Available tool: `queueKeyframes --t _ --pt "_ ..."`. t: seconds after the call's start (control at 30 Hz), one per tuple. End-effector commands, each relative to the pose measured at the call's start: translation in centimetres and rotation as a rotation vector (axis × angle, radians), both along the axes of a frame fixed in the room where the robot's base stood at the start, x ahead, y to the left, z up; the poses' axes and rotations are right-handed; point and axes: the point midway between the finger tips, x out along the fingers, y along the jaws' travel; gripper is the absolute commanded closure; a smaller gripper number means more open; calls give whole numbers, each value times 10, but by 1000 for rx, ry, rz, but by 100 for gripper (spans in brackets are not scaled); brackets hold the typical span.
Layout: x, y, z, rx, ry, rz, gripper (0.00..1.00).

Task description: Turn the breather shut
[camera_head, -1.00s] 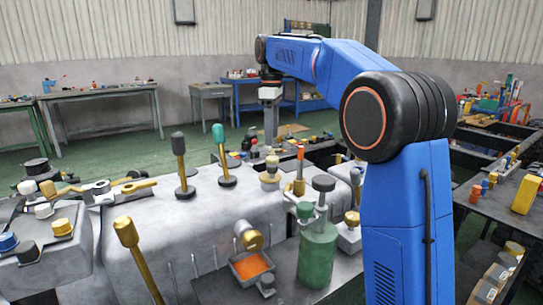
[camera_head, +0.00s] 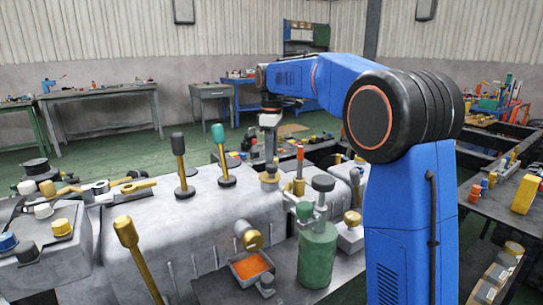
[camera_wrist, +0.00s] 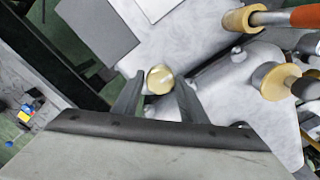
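A round brass cap (camera_wrist: 160,79), which I take to be the breather, shows end-on between my fingertips in the wrist view. My gripper (camera_wrist: 159,84) is open, with one finger on each side of the cap and a narrow gap visible at each side. In the head view my gripper (camera_head: 270,158) points straight down just above a brass fitting (camera_head: 269,182) on the far end of the grey housing. Whether the fingers touch the cap cannot be told.
A fitting with an orange handle (camera_head: 299,165) stands close to the right of my gripper. A green canister (camera_head: 317,255) and an orange-filled tray (camera_head: 250,268) are nearer.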

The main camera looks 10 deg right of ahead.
Motion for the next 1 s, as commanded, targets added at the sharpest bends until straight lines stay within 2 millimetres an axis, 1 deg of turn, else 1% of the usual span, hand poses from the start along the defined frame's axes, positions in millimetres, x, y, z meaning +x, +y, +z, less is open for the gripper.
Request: queueKeyframes --t 0.03,0.1,0.37,0.53,0.77,1.0 --pt "0 0 0 0 0 0 74" --pt "0 0 0 0 0 0 89" --pt "0 0 0 0 0 -15 89" --pt "0 0 0 0 0 -72 89" --pt "0 0 0 0 -1 -234 89" --pt "1 -1 1 0 -1 -459 89"
